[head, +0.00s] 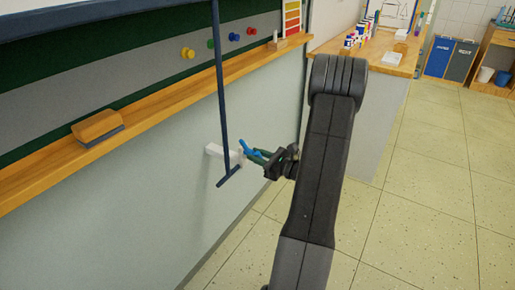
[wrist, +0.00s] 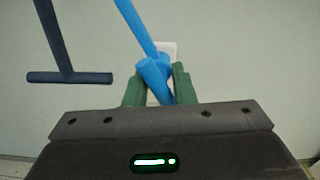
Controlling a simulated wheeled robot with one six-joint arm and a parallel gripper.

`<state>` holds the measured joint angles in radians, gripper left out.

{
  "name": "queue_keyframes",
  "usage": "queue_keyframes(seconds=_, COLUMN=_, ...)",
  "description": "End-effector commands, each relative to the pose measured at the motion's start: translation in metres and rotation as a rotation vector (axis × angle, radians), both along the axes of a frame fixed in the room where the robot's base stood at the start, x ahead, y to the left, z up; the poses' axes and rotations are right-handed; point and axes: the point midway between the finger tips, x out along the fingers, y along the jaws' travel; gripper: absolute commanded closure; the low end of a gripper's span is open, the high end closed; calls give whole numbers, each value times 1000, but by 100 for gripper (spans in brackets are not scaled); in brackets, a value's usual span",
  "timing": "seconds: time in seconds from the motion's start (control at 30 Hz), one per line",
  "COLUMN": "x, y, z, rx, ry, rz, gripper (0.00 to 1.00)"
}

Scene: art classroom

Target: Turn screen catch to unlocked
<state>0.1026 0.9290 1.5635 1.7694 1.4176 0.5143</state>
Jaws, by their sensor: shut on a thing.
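The screen catch is a blue lever (wrist: 137,27) with a thick blue hub, at the white wall bracket (head: 214,150). In the wrist view the lever slants up and to the left from the hub. The catch also shows small in the head view (head: 248,151). My gripper (wrist: 158,84) has its green fingers on either side of the blue hub and is shut on it. A dark pull bar with a crosspiece (wrist: 70,77) hangs to the left of the catch; it shows in the head view too (head: 221,100). The bracket is partly hidden behind the hub.
A wooden ledge (head: 150,103) with a board eraser (head: 97,126) runs along the wall above. Coloured magnets sit on the grey strip. A counter with paint bottles (head: 362,32) stands behind my arm. The tiled floor at right is clear.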

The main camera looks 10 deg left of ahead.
Motion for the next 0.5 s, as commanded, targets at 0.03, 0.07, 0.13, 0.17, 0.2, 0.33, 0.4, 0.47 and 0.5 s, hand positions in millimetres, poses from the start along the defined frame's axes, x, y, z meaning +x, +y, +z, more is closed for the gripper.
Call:
queue_keyframes(seconds=0.03, x=0, y=0, z=5, rx=15, ry=43, rz=-2, gripper=100)
queue_keyframes(seconds=0.07, x=0, y=0, z=5, rx=25, ry=70, rz=-1, gripper=100)
queue_keyframes(seconds=0.13, x=0, y=0, z=5, rx=48, ry=133, rz=-2, gripper=100)
queue_keyframes(seconds=0.17, x=0, y=0, z=5, rx=58, ry=160, rz=-2, gripper=100)
queue_keyframes(seconds=0.2, x=0, y=0, z=5, rx=71, ry=195, rz=-2, gripper=100)
queue_keyframes(seconds=0.33, x=1, y=0, z=5, rx=112, ry=310, rz=-3, gripper=100)
queue_keyframes(seconds=0.4, x=0, y=0, z=4, rx=135, ry=372, rz=-3, gripper=100)
queue_keyframes(seconds=0.47, x=0, y=0, z=4, rx=154, ry=426, rz=-3, gripper=100)
queue_keyframes(seconds=0.5, x=0, y=-1, z=4, rx=167, ry=461, rz=-2, gripper=100)
